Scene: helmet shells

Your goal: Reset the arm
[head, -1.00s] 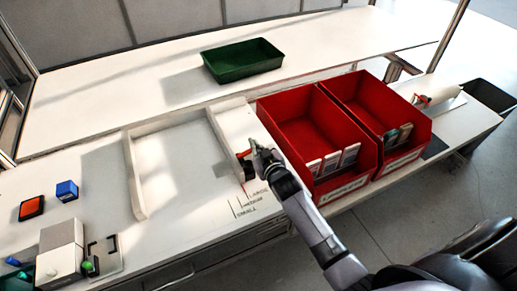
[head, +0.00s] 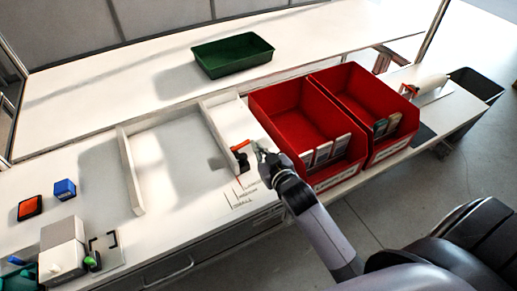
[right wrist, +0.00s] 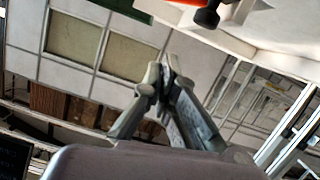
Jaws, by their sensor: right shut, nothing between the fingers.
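My right arm comes in from the lower right in the head view. Its right gripper (head: 262,149) is over the table edge, just left of the front red bin and beside a small red-and-black tool on the white table. In the right wrist view the right gripper (right wrist: 167,75) has its fingertips together, with nothing between them. An orange-and-black object (right wrist: 205,10) shows at the top of that view, apart from the fingers. My left gripper is not seen.
Two red bins (head: 262,112) (head: 345,80) hold several boxes at the right. A green tray (head: 232,66) stands at the back. A white frame (head: 133,180) lies mid-table.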

